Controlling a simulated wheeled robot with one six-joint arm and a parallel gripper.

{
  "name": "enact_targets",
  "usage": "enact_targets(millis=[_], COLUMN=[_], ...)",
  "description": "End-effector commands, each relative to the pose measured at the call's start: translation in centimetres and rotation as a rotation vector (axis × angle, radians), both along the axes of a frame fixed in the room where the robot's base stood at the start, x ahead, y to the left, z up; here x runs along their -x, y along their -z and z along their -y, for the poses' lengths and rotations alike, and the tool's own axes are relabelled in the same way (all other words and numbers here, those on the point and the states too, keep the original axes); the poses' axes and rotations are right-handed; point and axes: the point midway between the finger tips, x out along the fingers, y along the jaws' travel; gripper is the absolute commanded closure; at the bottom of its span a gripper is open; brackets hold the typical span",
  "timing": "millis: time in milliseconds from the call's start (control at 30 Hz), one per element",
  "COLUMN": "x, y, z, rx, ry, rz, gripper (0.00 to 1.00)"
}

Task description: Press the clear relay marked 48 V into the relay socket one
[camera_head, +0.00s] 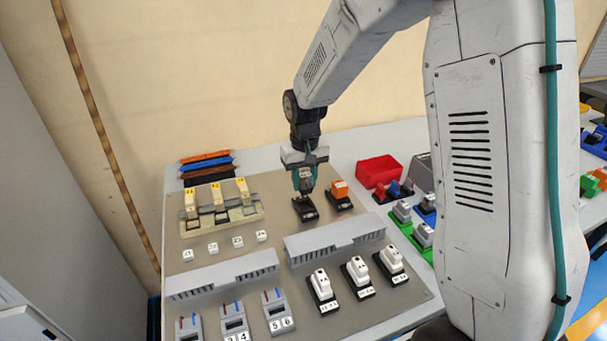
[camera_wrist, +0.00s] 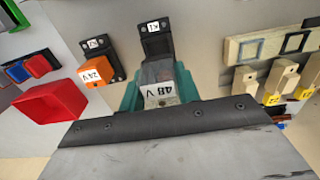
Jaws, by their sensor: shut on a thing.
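The clear relay marked 48 V (camera_wrist: 160,80) is between the teal fingers of my gripper (camera_wrist: 158,92), its label toward the wrist camera. In the head view my gripper (camera_head: 304,181) points down over the black relay socket one (camera_head: 307,213). In the wrist view that socket (camera_wrist: 156,40), labelled K1, sticks out beyond the relay. The relay's lower end is at or just above the socket; I cannot tell whether it is seated, as the pins are hidden.
Socket K2 (camera_head: 344,205) with an orange 24 V relay (camera_head: 340,188) stands close on the right. A red bin (camera_head: 379,170) lies farther right. Terminal blocks with yellow tags (camera_head: 218,205) are on the left. A grey slotted duct (camera_head: 335,238) runs in front.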

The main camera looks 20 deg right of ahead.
Motion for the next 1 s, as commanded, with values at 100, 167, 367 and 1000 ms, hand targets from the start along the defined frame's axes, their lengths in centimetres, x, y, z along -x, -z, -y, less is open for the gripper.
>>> enact_targets(millis=[100,167,367,1000], x=[0.1,0.1,0.0,0.0], y=[1.3,1.9,3.3,3.9], z=[0.1,0.1,0.1,0.1], rx=[0.000,0.000,0.000,0.000], ry=[0.001,0.001,0.001,0.001], rz=[-0.003,-0.002,-0.001,-0.001], gripper=[0.91,0.91,0.91,0.91])
